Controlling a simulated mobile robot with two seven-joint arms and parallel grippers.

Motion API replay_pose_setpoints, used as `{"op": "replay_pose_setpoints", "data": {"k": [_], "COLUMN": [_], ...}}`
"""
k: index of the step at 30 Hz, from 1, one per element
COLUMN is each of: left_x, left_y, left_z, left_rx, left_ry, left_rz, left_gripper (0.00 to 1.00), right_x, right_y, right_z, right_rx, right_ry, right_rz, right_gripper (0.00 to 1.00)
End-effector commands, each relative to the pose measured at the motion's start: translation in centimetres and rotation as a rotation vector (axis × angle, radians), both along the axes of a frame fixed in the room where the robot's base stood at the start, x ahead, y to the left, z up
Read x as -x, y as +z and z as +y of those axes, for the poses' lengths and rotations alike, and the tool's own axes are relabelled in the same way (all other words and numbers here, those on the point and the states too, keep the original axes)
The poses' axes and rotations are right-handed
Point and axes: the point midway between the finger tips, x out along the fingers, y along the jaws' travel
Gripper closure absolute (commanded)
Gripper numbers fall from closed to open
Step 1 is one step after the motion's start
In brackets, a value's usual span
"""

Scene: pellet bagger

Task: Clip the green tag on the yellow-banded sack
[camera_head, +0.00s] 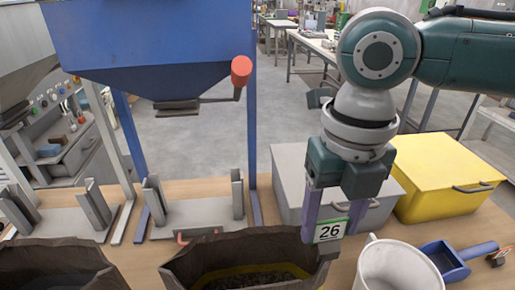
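The yellow-banded sack (225,249) stands open at the front middle, with dark pellets inside and a yellow band along its inner wall. Its lower part is cut off by the picture edge. The tag (330,231), a white plate with a green edge and the number 26, is at the tips of my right gripper (334,218). The purple fingers stand on either side of the tag and appear to hold it. A small grey piece shows below the tag, close to the sack's right rim; I cannot tell whether they touch. My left gripper is not in view.
Another dark sack (50,262) is at the front left. A white pitcher (397,266) and a blue scoop (444,262) are right of the banded sack. Grey (290,185) and yellow (440,170) bins stand behind. A blue hopper (150,45) hangs above the wooden table (135,262).

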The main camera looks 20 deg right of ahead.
Motion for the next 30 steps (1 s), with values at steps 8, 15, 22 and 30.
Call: {"op": "replay_pose_setpoints", "data": {"k": [8, 15, 22, 30], "left_x": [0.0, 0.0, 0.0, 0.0], "left_y": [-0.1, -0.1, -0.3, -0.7], "left_z": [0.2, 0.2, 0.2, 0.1], "left_rx": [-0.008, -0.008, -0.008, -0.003], "left_ry": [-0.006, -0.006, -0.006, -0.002], "left_rz": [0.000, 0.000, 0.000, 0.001], "left_gripper": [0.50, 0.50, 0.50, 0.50], "right_x": [0.2, 0.1, 0.0, 0.1], "right_y": [-0.4, -0.1, 2.7, 7.9], "right_z": [-0.1, -0.1, -0.1, 0.0], "right_rx": [0.003, 0.003, 0.003, 0.003], "right_ry": [0.000, 0.000, 0.002, 0.001], "right_rz": [0.007, 0.004, -0.002, 0.001], "right_gripper": [0.04, 0.04, 0.04, 0.04]}}
